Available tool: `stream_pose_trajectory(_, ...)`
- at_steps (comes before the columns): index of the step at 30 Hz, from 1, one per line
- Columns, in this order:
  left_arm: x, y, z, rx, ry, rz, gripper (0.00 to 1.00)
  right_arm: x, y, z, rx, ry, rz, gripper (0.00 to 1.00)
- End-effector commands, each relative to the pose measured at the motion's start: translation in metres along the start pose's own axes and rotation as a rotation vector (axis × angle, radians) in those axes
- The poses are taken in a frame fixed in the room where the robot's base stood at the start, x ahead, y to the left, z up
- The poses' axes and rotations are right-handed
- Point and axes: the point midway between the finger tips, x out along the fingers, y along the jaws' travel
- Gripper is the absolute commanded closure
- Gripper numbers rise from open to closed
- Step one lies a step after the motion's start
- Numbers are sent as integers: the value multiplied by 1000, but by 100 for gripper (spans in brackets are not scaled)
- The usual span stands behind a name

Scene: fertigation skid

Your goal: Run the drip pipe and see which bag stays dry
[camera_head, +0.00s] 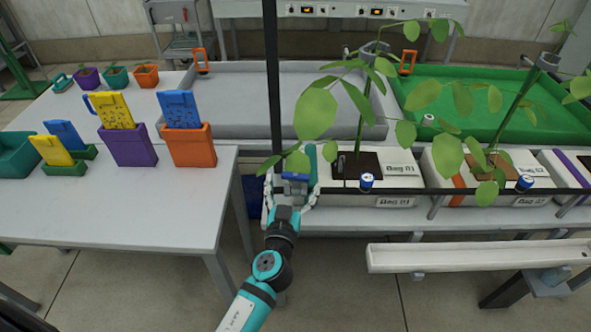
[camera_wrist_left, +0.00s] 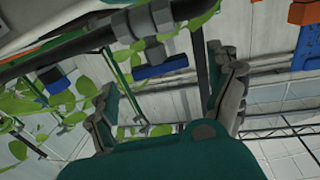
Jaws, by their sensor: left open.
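My left gripper (camera_head: 291,185) is open at the left end of the bag row; it also shows in the wrist view (camera_wrist_left: 165,95). A blue handle (camera_head: 296,177) shows near its fingers; in the wrist view a blue handle (camera_wrist_left: 160,66) hangs under a dark pipe fitting, beyond the open fingers. I cannot tell whether they touch. The dark drip pipe (camera_head: 420,191) runs along the front of the white bags. Bag 01 (camera_head: 402,168) has a dark planting opening; Bag 02 (camera_head: 528,162) has a brown one. Whether either is wet is unclear. My right gripper is out of view.
A white trough (camera_head: 478,256) lies in front of the bags. A dark vertical post (camera_head: 271,80) rises beside my left gripper. Leafy plants overhang the bags. The left table (camera_head: 120,208) carries coloured pots and tags. A green tray (camera_head: 478,88) sits behind the bags.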

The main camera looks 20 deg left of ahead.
Motion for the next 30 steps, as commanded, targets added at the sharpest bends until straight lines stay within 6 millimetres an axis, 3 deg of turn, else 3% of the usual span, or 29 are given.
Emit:
stream_pose_trajectory(3,21,0,-2,2,1,1,10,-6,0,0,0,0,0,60)
stream_pose_trajectory(7,34,0,-1,1,0,1,10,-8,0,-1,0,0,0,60)
stream_pose_trajectory(19,40,0,1,-1,-1,0,10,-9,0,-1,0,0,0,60)
stream_pose_trajectory(30,40,0,0,0,0,1,58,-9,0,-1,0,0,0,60)
